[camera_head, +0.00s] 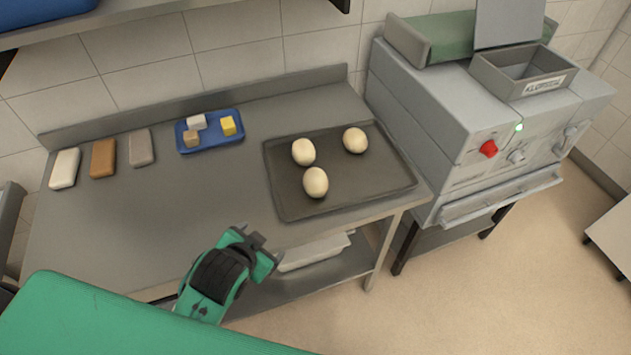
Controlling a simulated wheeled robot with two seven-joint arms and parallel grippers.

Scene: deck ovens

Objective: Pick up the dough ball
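Three pale dough balls lie on a dark baking tray (375,189) on the right part of the steel counter. One dough ball (303,152) is at the back left of the tray, one (355,140) at the back right, and one (316,183) nearer the front. My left gripper (257,243), green and black, is at the counter's front edge, left of and in front of the tray, apart from the balls. My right gripper is not in view.
A blue tray (213,144) with small blocks stands left of the baking tray. White (65,168), brown (103,158) and grey (141,147) blocks lie farther left. A grey oven (450,120) stands to the right. The counter's front middle is clear.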

